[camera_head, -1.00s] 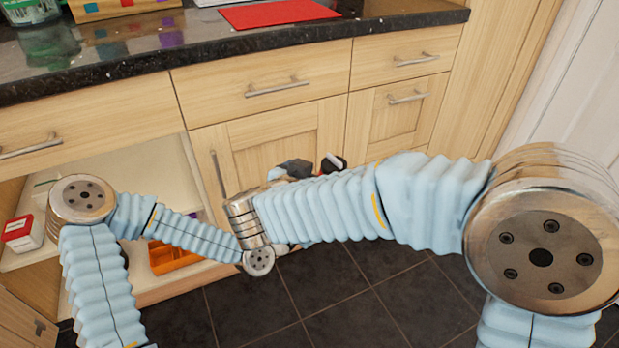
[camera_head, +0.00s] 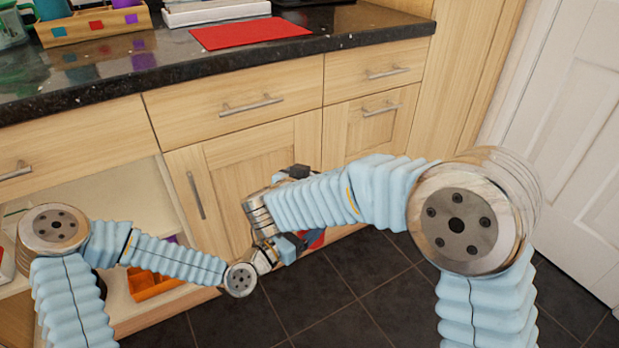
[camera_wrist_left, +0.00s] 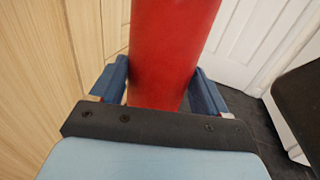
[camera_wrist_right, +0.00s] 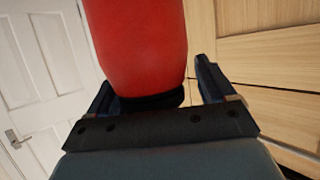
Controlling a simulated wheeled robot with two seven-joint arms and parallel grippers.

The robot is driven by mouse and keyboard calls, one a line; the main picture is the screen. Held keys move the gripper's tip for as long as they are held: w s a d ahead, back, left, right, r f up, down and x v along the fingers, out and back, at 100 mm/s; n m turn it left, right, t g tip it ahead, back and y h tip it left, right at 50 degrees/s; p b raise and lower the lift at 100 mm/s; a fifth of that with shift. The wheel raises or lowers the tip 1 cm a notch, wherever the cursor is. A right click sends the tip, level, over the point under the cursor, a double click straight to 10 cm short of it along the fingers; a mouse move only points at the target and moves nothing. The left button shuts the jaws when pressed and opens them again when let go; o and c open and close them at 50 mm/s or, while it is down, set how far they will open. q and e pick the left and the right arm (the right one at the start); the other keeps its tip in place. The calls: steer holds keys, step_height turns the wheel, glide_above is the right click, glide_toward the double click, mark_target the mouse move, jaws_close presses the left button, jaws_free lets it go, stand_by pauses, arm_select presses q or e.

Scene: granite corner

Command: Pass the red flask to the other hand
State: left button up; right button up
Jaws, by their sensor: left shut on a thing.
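The red flask (camera_wrist_left: 172,50) stands between my left gripper's fingers (camera_wrist_left: 162,88) in the left wrist view, and they are shut on it. In the head view a bit of the flask (camera_head: 315,238) shows beyond my left gripper (camera_head: 290,245), below my right forearm, which hides part of it. In the right wrist view the flask (camera_wrist_right: 140,45), with its black end, lies between the fingers of my right gripper (camera_wrist_right: 158,92). A gap shows between it and the right-hand finger, so this gripper looks open. My right gripper is mostly hidden in the head view.
A dark counter (camera_head: 110,72) holds a red mat (camera_head: 250,32) and a wooden box (camera_head: 95,24). Cabinet fronts (camera_head: 250,155) stand close behind the grippers. An orange bin (camera_head: 155,284) sits in the open cupboard at left. A white door (camera_head: 570,130) is at right; tiled floor (camera_head: 350,280) is clear.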

arm_select(q)
steer(key=shift+s+d, duration=0.1)
steer(key=shift+d, duration=0.1)
arm_select(e)
steer(key=shift+a, duration=0.2)
steer(key=c, duration=0.9)
arm_select(q)
steer(key=o, duration=1.3)
arm_select(e)
steer(key=shift+c, duration=0.5)
arm_select(q)
steer(key=shift+o, duration=0.2)
steer(key=shift+a, duration=0.1)
